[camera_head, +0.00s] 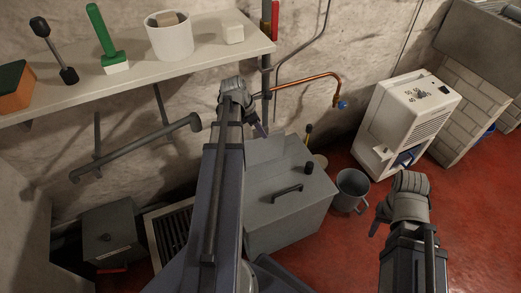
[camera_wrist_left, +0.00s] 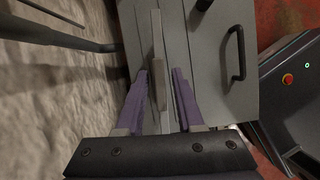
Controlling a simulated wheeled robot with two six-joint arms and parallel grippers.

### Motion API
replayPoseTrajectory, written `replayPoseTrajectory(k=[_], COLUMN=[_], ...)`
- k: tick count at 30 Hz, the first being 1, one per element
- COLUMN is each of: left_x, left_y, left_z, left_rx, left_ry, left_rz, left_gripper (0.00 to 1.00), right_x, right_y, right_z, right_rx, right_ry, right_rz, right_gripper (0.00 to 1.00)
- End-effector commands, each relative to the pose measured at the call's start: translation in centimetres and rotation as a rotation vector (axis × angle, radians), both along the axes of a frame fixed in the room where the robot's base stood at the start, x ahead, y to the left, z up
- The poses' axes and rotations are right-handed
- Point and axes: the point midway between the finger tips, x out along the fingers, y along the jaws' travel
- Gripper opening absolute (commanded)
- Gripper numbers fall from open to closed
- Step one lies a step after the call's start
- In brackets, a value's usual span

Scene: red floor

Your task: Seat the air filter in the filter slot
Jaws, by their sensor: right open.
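A thin upright grey plate (camera_wrist_left: 158,50) stands between the fingers of my left gripper (camera_wrist_left: 159,74) in the left wrist view. Gaps show on both sides, so the gripper looks open around it. I cannot tell if this plate is the air filter. In the head view my left gripper (camera_head: 262,131) points down over the back of a grey box (camera_head: 285,215), above grey panels (camera_head: 266,150). A white machine (camera_head: 405,115) at right has an opening with a blue part (camera_head: 407,158) low down. No filter slot is clearly visible. My right gripper (camera_head: 378,220) is open and empty, left of its wrist.
A shelf (camera_head: 130,75) on the wall holds a white pot (camera_head: 168,38) and several tools. A wall rail (camera_head: 135,148) and copper pipe (camera_head: 310,78) stick out. Red floor (camera_head: 480,210) is free at right.

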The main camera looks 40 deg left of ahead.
Motion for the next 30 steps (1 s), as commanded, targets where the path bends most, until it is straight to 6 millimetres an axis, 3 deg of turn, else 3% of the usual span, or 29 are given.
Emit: replayPoseTrajectory(k=[1, 9, 30], left_x=[-0.02, -0.02, -0.02], left_y=[0.0, 0.0, 0.01], left_z=[0.01, -0.01, -0.01], left_rx=[0.0, 0.0, 0.0], left_ry=[0.0, 0.0, 0.0], left_rz=[0.0, 0.0, 0.0], left_gripper=[0.3, 0.0, 0.0], right_x=[0.0, 0.0, 0.0], right_y=[0.0, 0.0, 0.0], right_z=[0.0, 0.0, -0.01], right_rx=[0.0, 0.0, 0.0], right_ry=[0.0, 0.0, 0.0], right_rz=[0.0, 0.0, 0.0], right_gripper=[0.5, 0.5, 0.5])
